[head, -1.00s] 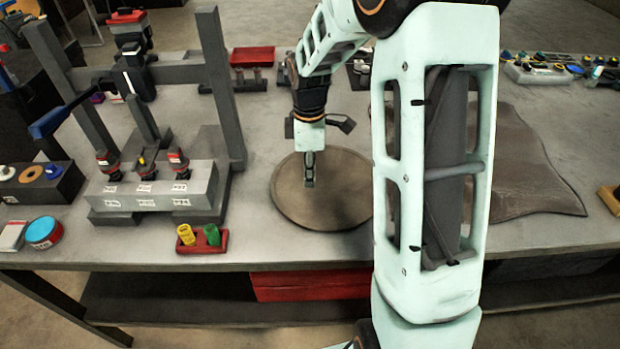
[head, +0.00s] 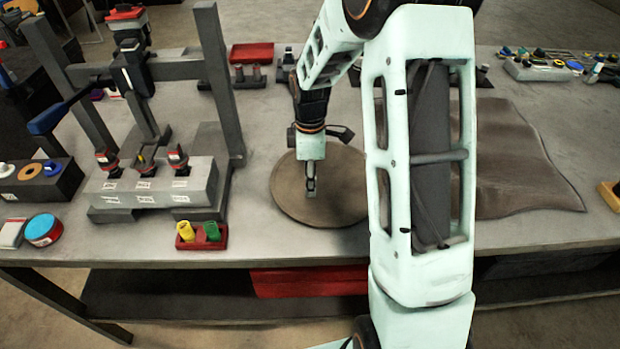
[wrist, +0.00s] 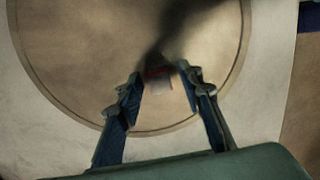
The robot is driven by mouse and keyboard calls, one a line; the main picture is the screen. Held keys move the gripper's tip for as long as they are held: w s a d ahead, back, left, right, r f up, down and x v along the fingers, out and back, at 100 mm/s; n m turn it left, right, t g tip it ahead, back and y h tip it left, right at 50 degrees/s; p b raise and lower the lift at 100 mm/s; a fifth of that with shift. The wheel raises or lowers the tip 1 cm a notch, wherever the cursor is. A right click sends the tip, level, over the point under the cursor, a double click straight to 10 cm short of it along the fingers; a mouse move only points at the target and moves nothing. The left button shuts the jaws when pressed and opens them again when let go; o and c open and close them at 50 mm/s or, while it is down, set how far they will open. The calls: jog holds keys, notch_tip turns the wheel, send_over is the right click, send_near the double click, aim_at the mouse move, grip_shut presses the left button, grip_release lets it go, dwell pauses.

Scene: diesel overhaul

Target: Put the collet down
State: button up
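My gripper (head: 311,192) points down over the round brown disc (head: 290,200) on the bench, with its tips low above it. In the wrist view, the fingers of my gripper (wrist: 160,76) lean in towards each other around a small dark piece with a red line and a pale patch, which I take to be the collet (wrist: 159,84). It is blurred and dark, and its lower end is hidden. I cannot tell whether it touches the disc. The disc also fills much of the wrist view (wrist: 80,70).
A grey holder (head: 150,190) with several tools stands in a dark frame at the left. A red tray (head: 203,240) with yellow and green pieces lies near the front edge. A brown mat (head: 515,160) lies right of my arm. The disc around my gripper looks clear.

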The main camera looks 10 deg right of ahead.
notch_tip(320, 180, up, 12)
jog(key=shift+r, duration=0.2)
dwell(0.5)
dwell(0.4)
